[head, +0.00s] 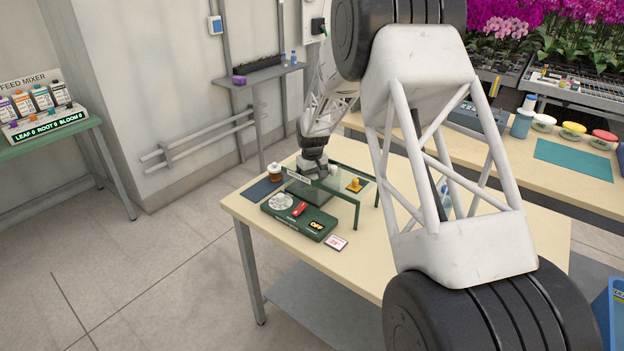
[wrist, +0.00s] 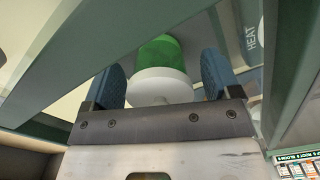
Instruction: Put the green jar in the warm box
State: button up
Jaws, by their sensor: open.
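The green jar (wrist: 160,55), with a white lid (wrist: 160,87), is in the wrist view between the two blue fingers of my gripper (wrist: 166,80). The fingers are open, one on each side of the jar, with a gap visible on both sides. In the head view my gripper (head: 313,168) is low at the left end of a green-framed stand with a clear top (head: 340,176), and the green jar is hidden there. A dark green control box (head: 298,218) in front carries a dial, a red switch and an OFF sign. I cannot tell which part is the warm box.
An amber bottle with a white lid (head: 274,172) stands by a blue mat (head: 262,188) at the table's left. A small yellow thing (head: 354,185) is on the stand's top. A white and pink card (head: 336,243) lies near the front edge. Green frame bars (wrist: 60,60) pass close around my gripper.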

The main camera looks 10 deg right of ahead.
notch_tip(320, 180, up, 12)
jog(key=shift+r, duration=0.2)
dwell(0.6)
dwell(0.5)
jog(key=shift+s+d+r, duration=0.1)
jog(key=shift+s+r, duration=0.25)
jog(key=shift+s, duration=0.05)
jog(key=s+d+r+m, duration=0.1)
jog(key=s+r, duration=0.4)
jog(key=s, duration=0.4)
jog(key=s+d+r+m+t, duration=0.1)
jog(key=s+d+r, duration=0.1)
jog(key=s+r, duration=0.5)
jog(key=s+d+r, duration=0.1)
jog(key=s+r, duration=0.2)
jog(key=s, duration=0.8)
jog(key=s+d+f+m, duration=0.1)
jog(key=s, duration=1.4)
jog(key=s+d+f+m+t, duration=0.1)
jog(key=s, duration=1.4)
jog(key=shift+f+m+t, duration=0.25)
jog(key=shift+m+t, duration=0.05)
jog(key=shift+m, duration=0.1)
